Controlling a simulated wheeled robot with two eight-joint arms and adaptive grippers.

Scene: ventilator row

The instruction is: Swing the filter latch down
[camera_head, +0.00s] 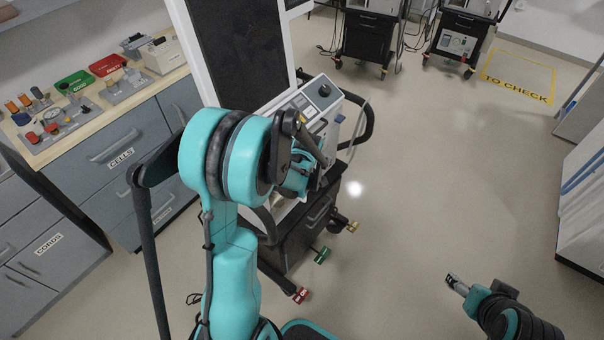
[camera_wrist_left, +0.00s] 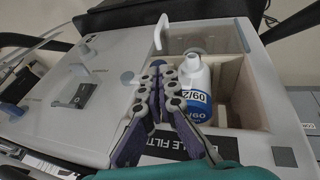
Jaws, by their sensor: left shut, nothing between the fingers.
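The ventilator (camera_head: 318,100) stands on a wheeled cart ahead of me. In the left wrist view its grey top panel (camera_wrist_left: 115,55) has an open compartment (camera_wrist_left: 235,85) holding a white bottle (camera_wrist_left: 197,75) with a blue label. A white upright hook-shaped lever (camera_wrist_left: 160,33), which looks like the filter latch, stands at the compartment's far left edge. A dark label ending in "LE FILTER" (camera_wrist_left: 165,148) is partly hidden by my left gripper. My left gripper (camera_wrist_left: 168,72) is shut and empty, just short of the lever and left of the bottle. My right gripper (camera_head: 456,284) is far off over the floor.
A counter (camera_head: 95,105) with trays and small parts is at the left in the head view. More carts (camera_head: 370,35) stand at the back. Floor right of the ventilator is clear.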

